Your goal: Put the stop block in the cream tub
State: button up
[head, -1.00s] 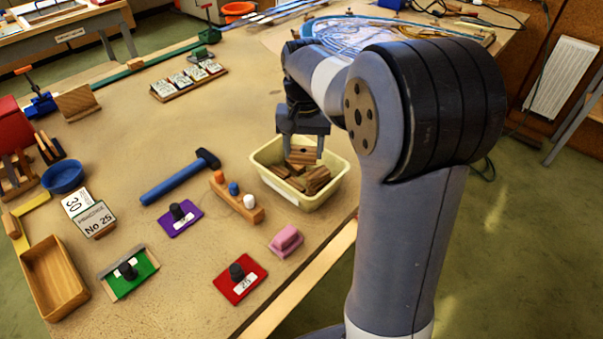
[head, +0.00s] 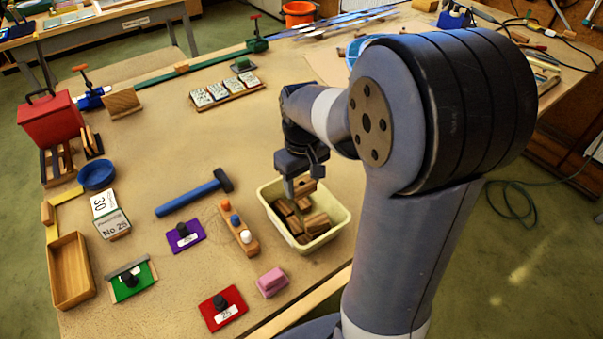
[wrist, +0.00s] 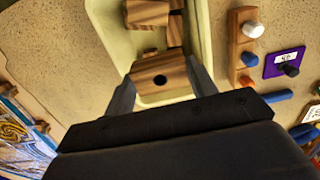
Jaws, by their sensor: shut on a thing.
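The stop block, a brown striped wooden block with a dark round hole (wrist: 160,78), is between my gripper's fingers (wrist: 160,84) in the wrist view. My gripper (head: 302,183) is shut on it, at the far end of the cream tub (head: 344,218) in the head view. The block (head: 304,186) shows there at the tub's far rim; how high it is above the tub floor is hard to tell. Several similar wooden blocks (head: 317,223) lie in the tub. The tub wall (wrist: 203,38) also shows in the wrist view.
A wooden strip with coloured pegs (head: 238,228) stands close left of the tub. A pink block (head: 272,282) and a red plate (head: 223,308) lie nearer. A blue hammer (head: 190,198) lies further left. Bare bench top is free behind the hammer.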

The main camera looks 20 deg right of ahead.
jog(key=shift+f+b, duration=3.35)
jog(key=shift+f, duration=0.95)
jog(key=o, duration=1)
jog(key=shift+o, duration=0.2)
jog(key=shift+r, duration=0.1)
notch_tip(320, 180, up, 10)
jog(key=p, duration=0.8)
